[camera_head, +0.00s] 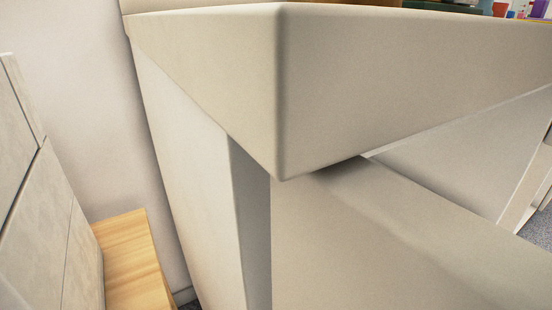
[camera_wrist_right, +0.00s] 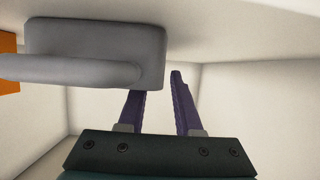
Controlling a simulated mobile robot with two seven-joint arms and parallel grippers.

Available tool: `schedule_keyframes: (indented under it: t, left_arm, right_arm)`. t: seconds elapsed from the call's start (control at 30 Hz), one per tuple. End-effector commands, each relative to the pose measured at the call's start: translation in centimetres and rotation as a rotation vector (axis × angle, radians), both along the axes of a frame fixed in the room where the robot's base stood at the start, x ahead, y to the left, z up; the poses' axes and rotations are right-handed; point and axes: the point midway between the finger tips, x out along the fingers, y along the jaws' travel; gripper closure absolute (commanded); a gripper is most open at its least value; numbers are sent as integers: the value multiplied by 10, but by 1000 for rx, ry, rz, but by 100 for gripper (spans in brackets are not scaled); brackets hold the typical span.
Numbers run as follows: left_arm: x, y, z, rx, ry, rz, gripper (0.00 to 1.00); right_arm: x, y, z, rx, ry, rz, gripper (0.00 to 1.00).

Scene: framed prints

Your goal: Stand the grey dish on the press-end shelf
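In the right wrist view my right gripper (camera_wrist_right: 160,84) shows two dark purple fingers standing apart, with nothing visible between them. A smooth grey rounded block with a thick rounded bar running left (camera_wrist_right: 95,55) lies across the upper left and hides the left fingertip. I cannot tell whether it is the grey dish or something else, or whether it touches the finger. No thing clearly recognisable as the dish shows in the head view. I cannot tell which surface is the press-end shelf. My left gripper is not in view.
A large beige top with a sharp corner (camera_head: 280,80) fills the head view, with small coloured items (camera_head: 525,10) at its far right edge. A wooden block (camera_head: 130,260) stands lower left beside grey panels (camera_head: 50,230). Pale walls surround the right gripper; an orange patch (camera_wrist_right: 8,62) shows left.

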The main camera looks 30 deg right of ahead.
Motion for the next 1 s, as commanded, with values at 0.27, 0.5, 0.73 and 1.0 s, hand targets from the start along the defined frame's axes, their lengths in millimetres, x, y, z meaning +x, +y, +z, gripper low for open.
schedule_keyframes:
  t: [0.27, 0.5, 0.73, 1.0]
  left_arm:
    - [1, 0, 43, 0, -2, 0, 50]
    - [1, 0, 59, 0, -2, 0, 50]
    - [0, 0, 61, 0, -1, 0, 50]
    - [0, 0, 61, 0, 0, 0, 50]
  right_arm:
    - [-59, -5, 31, 0, 6, 0, 67]
    - [-97, -8, 44, -1, 4, 0, 67]
    - [-104, 14, 46, 18, 69, 40, 67]
    - [-123, 81, 69, -16, 431, 171, 67]
